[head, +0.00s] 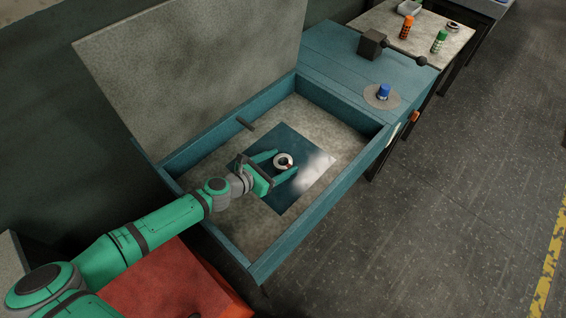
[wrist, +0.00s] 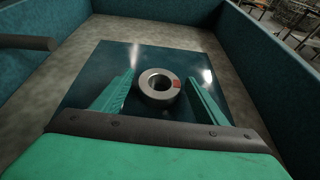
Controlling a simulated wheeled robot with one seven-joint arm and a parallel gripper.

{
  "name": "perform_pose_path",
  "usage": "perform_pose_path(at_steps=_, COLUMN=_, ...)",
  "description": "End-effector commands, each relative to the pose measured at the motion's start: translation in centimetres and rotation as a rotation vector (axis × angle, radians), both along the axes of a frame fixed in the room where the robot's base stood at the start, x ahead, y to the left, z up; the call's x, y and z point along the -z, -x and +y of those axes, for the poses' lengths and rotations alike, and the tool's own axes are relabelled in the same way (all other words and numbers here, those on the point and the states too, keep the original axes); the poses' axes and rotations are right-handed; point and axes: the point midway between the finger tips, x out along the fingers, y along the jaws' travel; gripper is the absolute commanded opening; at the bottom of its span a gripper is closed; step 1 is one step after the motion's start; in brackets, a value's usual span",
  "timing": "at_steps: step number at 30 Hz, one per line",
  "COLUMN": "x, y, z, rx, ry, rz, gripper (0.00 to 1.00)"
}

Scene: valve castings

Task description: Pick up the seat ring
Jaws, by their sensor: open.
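The seat ring (head: 283,160) is a pale metal ring with a dark hole and a small red mark on its right side. It lies on a dark glossy sheet (head: 300,191) inside an open teal box (head: 325,216). In the wrist view the ring (wrist: 159,87) sits between the tips of my gripper (wrist: 159,88). The green fingers are open, one on each side, with a gap to the ring on the left and a smaller one on the right. In the head view my gripper (head: 281,163) reaches in from the left.
The box walls surround the sheet, and a raised grey lid (head: 190,75) stands behind. A blue item (head: 384,91) stands on a round disc to the right. A red block (head: 175,285) is below my arm.

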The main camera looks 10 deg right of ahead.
Motion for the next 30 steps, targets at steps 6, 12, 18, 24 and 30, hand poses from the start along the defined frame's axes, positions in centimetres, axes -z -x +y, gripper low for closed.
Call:
perform_pose_path(at_steps=6, x=0.0, y=0.0, z=0.0, rx=-0.001, ry=0.000, rz=0.000, gripper=0.59)
perform_pose_path(at_steps=12, x=0.0, y=0.0, z=0.0, rx=-0.001, ry=0.000, rz=0.000, gripper=0.12)
perform_pose_path(at_steps=18, x=-0.1, y=0.0, z=0.0, rx=-0.001, ry=0.001, rz=-0.001, gripper=0.06)
perform_pose_path(at_steps=24, x=-0.9, y=-0.1, z=0.1, rx=-0.001, ry=0.000, rz=-0.002, gripper=0.07)
perform_pose_path(at_steps=30, x=-4.0, y=0.6, z=-0.2, rx=0.004, ry=-0.002, rz=-0.003, gripper=0.07)
